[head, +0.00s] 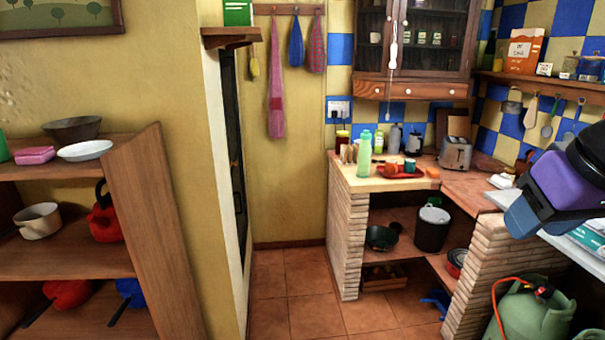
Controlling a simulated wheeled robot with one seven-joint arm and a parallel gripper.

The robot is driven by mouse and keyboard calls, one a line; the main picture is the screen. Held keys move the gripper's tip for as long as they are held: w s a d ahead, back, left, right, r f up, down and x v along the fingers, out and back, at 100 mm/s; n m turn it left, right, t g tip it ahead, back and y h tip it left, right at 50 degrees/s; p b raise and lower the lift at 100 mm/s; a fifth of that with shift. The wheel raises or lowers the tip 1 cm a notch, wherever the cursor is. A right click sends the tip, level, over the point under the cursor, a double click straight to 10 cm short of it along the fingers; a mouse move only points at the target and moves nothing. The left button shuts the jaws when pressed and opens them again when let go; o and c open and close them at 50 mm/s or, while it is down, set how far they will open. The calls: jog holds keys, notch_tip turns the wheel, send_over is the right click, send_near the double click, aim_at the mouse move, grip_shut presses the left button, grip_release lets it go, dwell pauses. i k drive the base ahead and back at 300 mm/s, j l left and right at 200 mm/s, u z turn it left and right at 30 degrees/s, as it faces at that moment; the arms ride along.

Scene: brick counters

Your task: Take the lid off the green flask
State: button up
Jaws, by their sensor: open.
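The green flask (364,160) stands upright at the near left end of the brick counter, in the head view. Its lid (366,134) sits on its top. My gripper's fingers do not show in this view. Only part of my arm shows at the right edge, well to the right of the flask and apart from it.
A red tray (384,174) with cups lies just right of the flask. Jars stand behind it, and a toaster (456,153) stands farther right. A gas cylinder (530,315) is at the lower right.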

aim_at(365, 135)
jog(key=i, duration=2.85)
